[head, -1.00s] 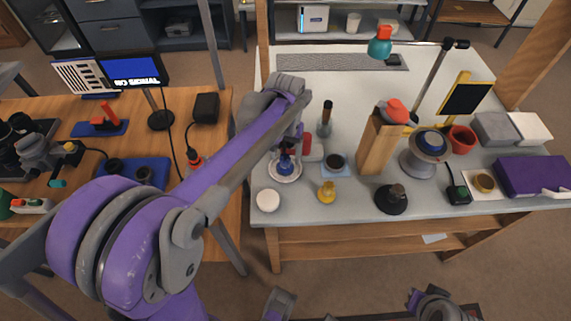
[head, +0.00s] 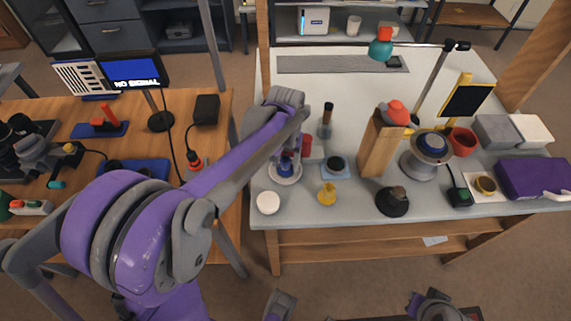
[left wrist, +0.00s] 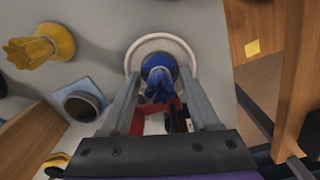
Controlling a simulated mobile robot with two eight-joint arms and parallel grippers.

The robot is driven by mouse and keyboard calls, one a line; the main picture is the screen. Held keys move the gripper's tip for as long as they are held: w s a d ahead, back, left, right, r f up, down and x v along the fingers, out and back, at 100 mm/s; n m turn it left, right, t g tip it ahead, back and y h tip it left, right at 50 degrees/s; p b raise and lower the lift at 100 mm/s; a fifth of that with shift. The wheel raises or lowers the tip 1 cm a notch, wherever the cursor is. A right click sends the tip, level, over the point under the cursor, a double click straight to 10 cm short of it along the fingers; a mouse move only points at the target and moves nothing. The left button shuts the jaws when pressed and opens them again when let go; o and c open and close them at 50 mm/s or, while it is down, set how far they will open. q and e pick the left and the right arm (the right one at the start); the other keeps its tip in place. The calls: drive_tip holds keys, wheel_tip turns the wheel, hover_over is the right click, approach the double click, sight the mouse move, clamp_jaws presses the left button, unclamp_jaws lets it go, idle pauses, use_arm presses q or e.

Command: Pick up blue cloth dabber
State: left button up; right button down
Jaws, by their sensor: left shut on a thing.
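The blue cloth dabber (head: 286,169) stands on a round white dish (head: 284,182) near the front left of the grey-topped bench. In the left wrist view the dabber (left wrist: 159,82) shows its gathered blue cloth, with the white dish (left wrist: 133,55) around and beneath it. My left gripper (left wrist: 158,84) reaches down over the dish, with one finger on each side of the dabber, and is shut on it. The dabber still appears at the dish; whether it touches it is hard to tell.
Close by are a white round lid (head: 268,203), a yellow fluted piece (head: 327,194), a dark cup on a blue mat (head: 336,164) and a red object (head: 307,144). A wooden block (head: 378,148) stands to the right. The bench's back middle is mostly clear.

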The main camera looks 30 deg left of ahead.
sight(285, 159)
use_arm(q)
wheel_tip(285, 159, up, 10)
drive_tip(key=shift+r+p, duration=0.1)
drive_tip(key=shift+p, duration=0.55)
drive_tip(key=o, duration=0.8)
drive_tip(key=c, duration=0.7)
drive_tip(key=shift+o, duration=0.2)
